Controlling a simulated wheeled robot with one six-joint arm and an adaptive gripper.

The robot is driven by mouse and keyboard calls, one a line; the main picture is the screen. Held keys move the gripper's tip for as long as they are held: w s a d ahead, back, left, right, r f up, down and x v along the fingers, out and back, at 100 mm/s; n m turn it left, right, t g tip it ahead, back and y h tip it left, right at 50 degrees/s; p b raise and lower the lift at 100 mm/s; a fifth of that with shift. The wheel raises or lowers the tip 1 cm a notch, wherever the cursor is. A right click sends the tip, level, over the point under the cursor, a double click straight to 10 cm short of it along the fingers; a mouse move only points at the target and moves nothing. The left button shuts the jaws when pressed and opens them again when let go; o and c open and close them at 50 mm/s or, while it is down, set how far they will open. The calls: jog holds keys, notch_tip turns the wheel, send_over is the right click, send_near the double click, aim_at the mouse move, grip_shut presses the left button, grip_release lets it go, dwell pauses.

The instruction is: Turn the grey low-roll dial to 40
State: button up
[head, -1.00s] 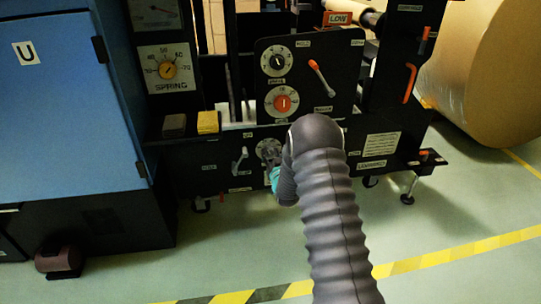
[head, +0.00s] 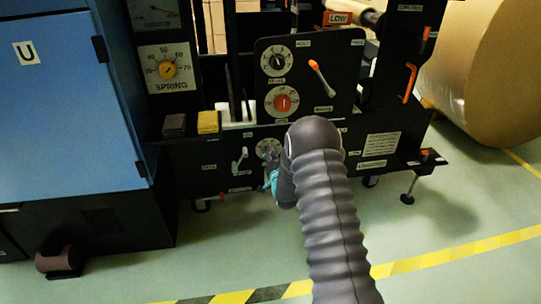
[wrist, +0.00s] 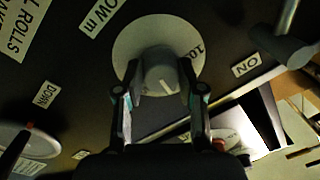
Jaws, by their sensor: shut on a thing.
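The grey low-roll dial (wrist: 163,80) is a round knob with a short white mark, on a white round scale plate (wrist: 128,45). In the wrist view my gripper (wrist: 157,68) has one finger on each side of the knob and is shut on it. The white mark points down and slightly right in that view. A "100" shows on the plate's right; most other numbers are hidden or unreadable. In the head view the dial's plate (head: 267,147) shows partly on the low black panel, with my arm covering the area to its right.
A small lever (head: 239,158) stands left of the dial. Above are an orange-centred dial (head: 283,102), a black-knobbed dial (head: 278,62) and an orange-tipped lever (head: 321,77). In the wrist view a grey rod-like part (wrist: 287,42) is at upper right. A yellow block (head: 208,122) sits on the ledge.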

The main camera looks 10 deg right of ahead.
jog(key=m+h, duration=0.1)
jog(key=m, duration=1)
jog(key=shift+a+m, duration=0.1)
jog(key=shift+m, duration=0.2)
dwell(0.3)
jog(key=o, duration=1.1)
jog(key=shift+o, duration=0.2)
jog(key=s, duration=1.2)
jog(key=shift+f, duration=0.45)
